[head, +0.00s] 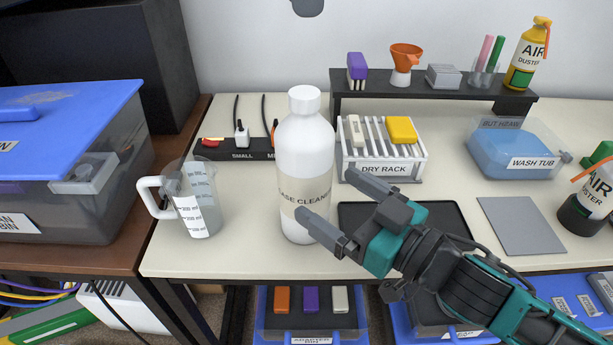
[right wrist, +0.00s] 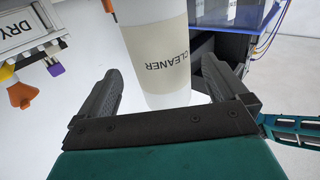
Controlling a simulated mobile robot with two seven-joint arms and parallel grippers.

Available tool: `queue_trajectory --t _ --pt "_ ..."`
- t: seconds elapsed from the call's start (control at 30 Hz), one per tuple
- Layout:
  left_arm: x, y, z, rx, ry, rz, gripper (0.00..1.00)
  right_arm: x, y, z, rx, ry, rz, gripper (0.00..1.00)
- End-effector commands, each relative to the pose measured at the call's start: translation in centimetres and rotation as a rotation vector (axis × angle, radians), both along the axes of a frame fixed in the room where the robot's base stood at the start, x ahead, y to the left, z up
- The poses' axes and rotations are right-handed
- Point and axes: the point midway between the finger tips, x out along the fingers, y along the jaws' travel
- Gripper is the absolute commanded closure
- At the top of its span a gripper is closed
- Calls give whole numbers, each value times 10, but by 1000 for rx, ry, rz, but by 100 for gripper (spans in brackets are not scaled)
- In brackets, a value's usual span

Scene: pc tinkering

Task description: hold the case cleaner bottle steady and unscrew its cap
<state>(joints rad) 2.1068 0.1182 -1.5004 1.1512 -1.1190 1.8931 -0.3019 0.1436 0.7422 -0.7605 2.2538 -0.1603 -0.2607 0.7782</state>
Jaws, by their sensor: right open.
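The white case cleaner bottle (head: 306,150) stands upright on the light worktop, with its white cap (head: 304,99) on top. My left gripper is not in view.
A measuring jug (head: 197,205) stands close left of the bottle. The dry rack (head: 383,172) and a socket strip (head: 240,150) are behind it. A dark mat (head: 445,215) lies right, partly under my arm. A blue-lidded bin (head: 70,110) fills the left.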

Motion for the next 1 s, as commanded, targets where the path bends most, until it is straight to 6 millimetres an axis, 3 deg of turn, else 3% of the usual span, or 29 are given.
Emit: queue_trajectory --t 0.4,0.8,1.0 --pt "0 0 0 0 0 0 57 40 42 1 1 -1 0 0" --pt "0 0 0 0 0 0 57 45 47 0 -1 1 1 0" --pt "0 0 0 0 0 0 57 45 47 0 -1 1 1 18"
